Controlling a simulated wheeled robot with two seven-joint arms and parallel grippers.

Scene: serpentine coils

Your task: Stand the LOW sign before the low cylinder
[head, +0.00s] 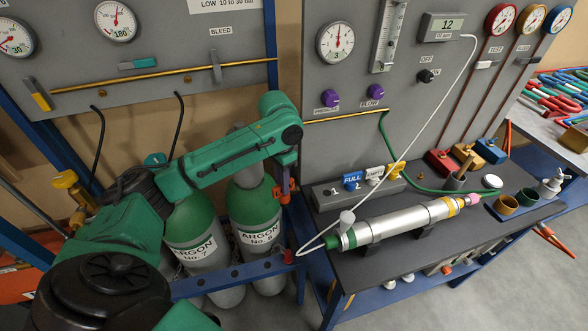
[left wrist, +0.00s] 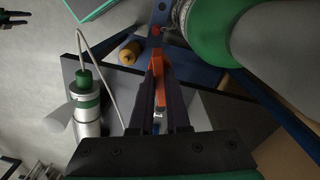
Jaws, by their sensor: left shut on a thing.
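My left gripper (head: 287,178) is shut on an orange sign (left wrist: 159,82), its face partly hidden by the fingers. The sign also shows in the head view (head: 277,193), beside the ARGON No. 8 cylinder. Two green-shouldered cylinders stand in the blue rack: ARGON No. 7 (head: 192,232) on the left and ARGON No. 8 (head: 258,225) on the right. My left arm crosses in front of their tops. In the left wrist view, a green cylinder shoulder (left wrist: 210,35) is to the right of the sign. A dark pronged shape (left wrist: 13,19) at upper left may be my right gripper.
The dark bench (head: 430,230) carries a silver tube (head: 400,220) and a holder with the blue FULL sign (head: 352,180) and other signs. Two panel gauges, left (head: 15,37) and right (head: 116,21), read about 30 and 180. A blue rail (head: 235,277) crosses before the cylinders.

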